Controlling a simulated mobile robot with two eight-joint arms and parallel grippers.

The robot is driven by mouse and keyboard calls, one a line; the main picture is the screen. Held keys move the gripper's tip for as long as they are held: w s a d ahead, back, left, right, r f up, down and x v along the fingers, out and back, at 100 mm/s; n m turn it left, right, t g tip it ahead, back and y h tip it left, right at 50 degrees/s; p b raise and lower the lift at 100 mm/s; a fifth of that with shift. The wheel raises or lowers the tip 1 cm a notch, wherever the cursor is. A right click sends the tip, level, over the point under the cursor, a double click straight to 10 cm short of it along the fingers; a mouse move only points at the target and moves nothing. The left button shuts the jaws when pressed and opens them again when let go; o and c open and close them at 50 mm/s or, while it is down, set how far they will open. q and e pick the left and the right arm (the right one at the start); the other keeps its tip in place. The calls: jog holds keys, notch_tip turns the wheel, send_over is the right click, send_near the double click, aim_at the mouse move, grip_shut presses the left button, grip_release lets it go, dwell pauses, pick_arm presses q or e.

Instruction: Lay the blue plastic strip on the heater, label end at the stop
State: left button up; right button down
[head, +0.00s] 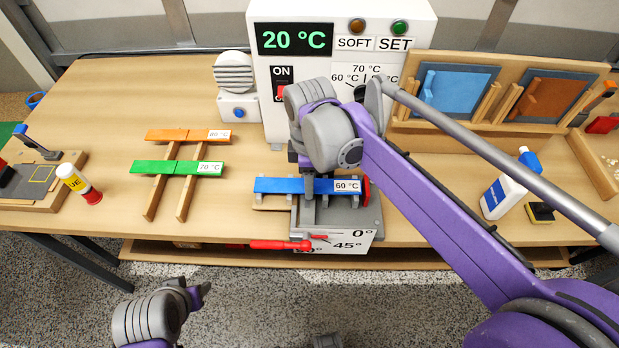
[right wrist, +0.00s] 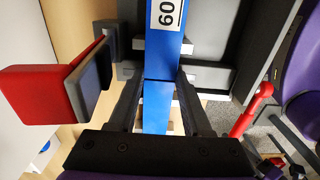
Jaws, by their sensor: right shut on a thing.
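The blue plastic strip (head: 279,185) lies crosswise at the front middle of the bench, its "60 °C" label (head: 347,186) at the right end. My right gripper (head: 308,200) is shut on the strip near its middle; in the right wrist view the fingers (right wrist: 160,88) stand on either side of the blue strip (right wrist: 157,108). The strip is over or on a grey fixture (head: 367,219) with an angle scale; I cannot tell whether it touches. A red part (head: 366,189) is by the label end. My left gripper (head: 198,292) is low at the left, its opening unclear.
A white control box (head: 420,22) showing 20 °C stands behind, partly hidden by my right arm. Orange (head: 165,135) and green strips (head: 152,167) lie on wooden rails at left. A red handle (head: 278,244) sticks out in front.

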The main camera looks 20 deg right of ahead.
jog(key=shift+c, duration=1.3)
grip_release()
pick_arm(q)
notch_tip(320, 180, up, 7)
jog(key=w+p, duration=0.2)
jog(key=p, duration=0.3)
jog(key=shift+w, duration=0.15)
pick_arm(e)
notch_tip(320, 180, up, 18)
pick_arm(q)
jog(key=shift+t, duration=0.3)
pick_arm(e)
jog(key=shift+f, duration=0.1)
